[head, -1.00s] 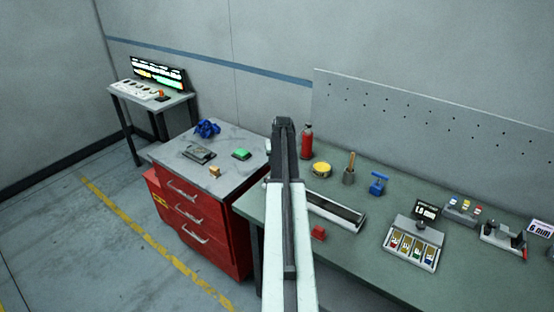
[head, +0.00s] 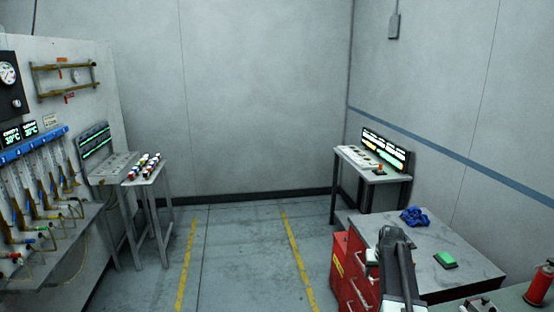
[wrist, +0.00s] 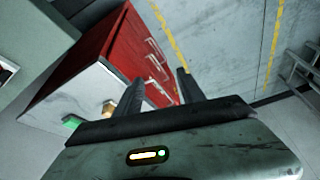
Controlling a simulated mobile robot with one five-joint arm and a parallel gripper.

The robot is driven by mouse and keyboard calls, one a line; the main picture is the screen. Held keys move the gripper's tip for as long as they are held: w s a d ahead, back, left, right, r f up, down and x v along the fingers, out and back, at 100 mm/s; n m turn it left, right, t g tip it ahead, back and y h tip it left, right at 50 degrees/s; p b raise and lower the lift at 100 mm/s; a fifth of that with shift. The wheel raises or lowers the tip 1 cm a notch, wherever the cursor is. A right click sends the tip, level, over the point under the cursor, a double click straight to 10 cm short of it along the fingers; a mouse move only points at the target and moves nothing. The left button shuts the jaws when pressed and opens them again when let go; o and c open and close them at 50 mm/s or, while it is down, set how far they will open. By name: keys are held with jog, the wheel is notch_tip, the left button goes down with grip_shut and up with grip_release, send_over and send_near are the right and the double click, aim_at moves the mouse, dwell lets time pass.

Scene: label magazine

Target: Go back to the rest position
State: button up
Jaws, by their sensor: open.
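My gripper (wrist: 158,88) shows in the wrist view with its two dark fingers apart and nothing between them. Behind the fingers is the red drawer cabinet (wrist: 106,48), seen tilted. In the head view my arm rises at the lower right, in front of the same red cabinet (head: 340,266); the fingers cannot be made out there. The green block (head: 445,259) and a blue object (head: 414,217) lie on the cabinet's grey top. The green block (wrist: 72,122) and a small tan block (wrist: 109,108) also show in the wrist view.
A small table with a lit panel (head: 386,152) stands at the back right. On the left are a bench with hoses (head: 40,245) and a stand with several small bottles (head: 143,167). A red extinguisher-like bottle (head: 540,286) is at lower right. The floor between yellow lines is clear.

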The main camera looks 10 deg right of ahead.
jog(key=s+a+f+n+g+y+b, duration=0.1)
jog(key=s+a+f+n, duration=0.1)
jog(key=a, duration=1)
jog(key=s+a+f+n+b, duration=0.1)
jog(key=s+a+f, duration=0.1)
jog(key=a, duration=1)
jog(key=s+a+g, duration=0.1)
jog(key=s+a, duration=0.3)
jog(key=s, duration=0.2)
jog(key=s+a+f+g+b, duration=0.1)
jog(key=s+a+g, duration=0.1)
jog(key=s+a, duration=0.2)
jog(key=s, duration=0.3)
jog(key=shift+a+f, duration=0.15)
jog(key=shift+a, duration=0.05)
jog(key=shift+s, duration=0.1)
jog(key=shift+c, duration=1)
jog(key=shift+d, duration=0.1)
jog(key=shift+c, duration=0.2)
